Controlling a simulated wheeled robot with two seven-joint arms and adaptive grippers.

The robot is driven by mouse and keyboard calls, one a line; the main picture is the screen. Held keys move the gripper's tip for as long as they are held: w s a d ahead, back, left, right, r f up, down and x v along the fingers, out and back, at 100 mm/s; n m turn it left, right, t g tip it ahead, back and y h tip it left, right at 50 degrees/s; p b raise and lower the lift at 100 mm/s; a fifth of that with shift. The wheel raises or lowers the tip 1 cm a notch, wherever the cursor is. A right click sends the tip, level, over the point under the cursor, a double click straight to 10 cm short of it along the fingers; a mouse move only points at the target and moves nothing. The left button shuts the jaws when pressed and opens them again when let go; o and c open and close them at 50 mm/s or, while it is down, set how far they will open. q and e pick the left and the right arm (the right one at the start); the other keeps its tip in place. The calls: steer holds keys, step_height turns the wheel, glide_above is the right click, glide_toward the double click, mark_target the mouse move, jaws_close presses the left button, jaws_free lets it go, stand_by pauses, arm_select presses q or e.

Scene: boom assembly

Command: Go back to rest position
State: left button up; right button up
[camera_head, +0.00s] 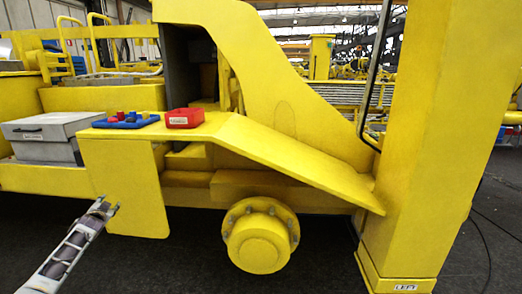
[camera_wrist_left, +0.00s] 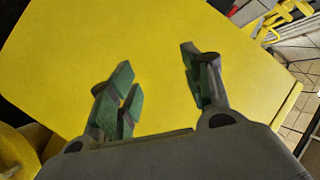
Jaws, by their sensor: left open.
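My left gripper (camera_head: 107,207) comes in from the lower left in the head view, in front of the yellow machine's hanging side panel (camera_head: 124,190). In the left wrist view its two green-padded fingers (camera_wrist_left: 158,88) are spread apart with nothing between them. The yellow panel (camera_wrist_left: 130,35) fills most of that view behind the fingers. I cannot tell the exact gap between fingers and panel. My right gripper does not show in either view.
A blue tray (camera_head: 125,120) with red and blue pieces and a red bin (camera_head: 184,118) lie on the yellow ledge. A grey lidded box (camera_head: 45,137) stands at left. A round yellow hub (camera_head: 259,238) and a thick yellow post (camera_head: 440,140) stand to the right. Dark floor lies below.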

arm_select(q)
steer(key=s+d+f+g+h, duration=0.15)
steer(key=s+d+f, duration=0.4)
steer(key=f, duration=0.75)
steer(key=s+d+f+g, duration=0.2)
steer(key=s+d+f, duration=0.3)
steer(key=f, duration=0.8)
steer(key=s+d+f+g+h, duration=0.15)
steer(key=s+d+f, duration=0.35)
steer(key=f, duration=0.8)
steer(key=s+d+f+n+g+h, duration=0.1)
steer(key=s+d+f+g, duration=0.1)
steer(key=s+d+f, duration=0.6)
steer(key=s+d+f+g, duration=0.1)
steer(key=s+d+f, duration=0.3)
steer(key=s+f, duration=0.7)
steer(key=s+d+f+g, duration=0.1)
steer(key=s+d+f, duration=0.2)
steer(key=s, duration=1)
steer(key=s+d+f+g+h, duration=0.1)
steer(key=s+d, duration=0.4)
steer(key=s, duration=0.9)
steer(key=s+d+f+g+h, duration=0.1)
steer(key=s+d+f+g, duration=0.2)
steer(key=s, duration=1.1)
step_height(320, 180, down, 2)
steer(key=shift+s+d+f, duration=0.15)
steer(key=shift+d+f, duration=0.05)
steer(key=shift+d, duration=0.65)
